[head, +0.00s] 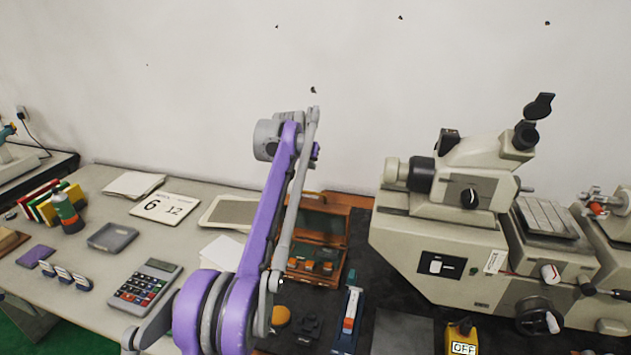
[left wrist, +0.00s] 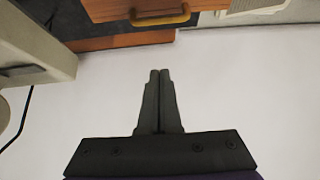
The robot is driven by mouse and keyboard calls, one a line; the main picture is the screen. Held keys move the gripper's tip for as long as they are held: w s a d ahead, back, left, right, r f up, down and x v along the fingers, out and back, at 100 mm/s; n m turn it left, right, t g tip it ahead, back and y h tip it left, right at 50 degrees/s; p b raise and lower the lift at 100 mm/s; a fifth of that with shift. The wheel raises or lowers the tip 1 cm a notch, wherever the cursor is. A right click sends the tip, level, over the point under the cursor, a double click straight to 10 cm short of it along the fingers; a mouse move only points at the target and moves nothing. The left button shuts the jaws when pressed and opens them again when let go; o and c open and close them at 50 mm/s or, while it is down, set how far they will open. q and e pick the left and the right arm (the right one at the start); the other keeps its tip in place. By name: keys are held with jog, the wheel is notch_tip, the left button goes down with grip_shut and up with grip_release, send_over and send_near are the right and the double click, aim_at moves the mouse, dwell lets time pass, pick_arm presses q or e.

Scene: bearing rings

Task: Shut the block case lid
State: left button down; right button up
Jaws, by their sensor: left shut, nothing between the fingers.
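The block case (head: 313,281) is wooden and stands on the dark mat right of my left arm. Its lid (head: 330,226) is open and leans up at the back, its dark inner face showing. Orange-brown blocks (head: 309,265) sit inside. My left arm covers the case's left side. In the left wrist view my left gripper (left wrist: 160,74) is shut and empty, with pale wall beyond it. A wooden panel with a brass handle (left wrist: 160,17), apparently the lid, is at the top edge, apart from the fingertips. The left fingers are not clear in the head view. My right gripper is not in view.
A large beige microscope (head: 440,250) stands close on the right. A calculator (head: 146,287), a grey tray (head: 112,237) and a number card (head: 165,208) lie on the left table. A blue tool (head: 350,318) and a yellow switch box (head: 460,338) are in front.

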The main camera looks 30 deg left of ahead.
pick_arm(q)
jog(key=w+f, duration=0.1)
jog(key=f, duration=0.4)
jog(key=w+a+f+b, duration=0.1)
jog(key=f, duration=0.2)
jog(key=shift+w+f, duration=0.35)
jog(key=shift+d+f, duration=0.1)
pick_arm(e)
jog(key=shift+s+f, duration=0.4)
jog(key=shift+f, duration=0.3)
pick_arm(q)
jog(key=shift+s, duration=0.1)
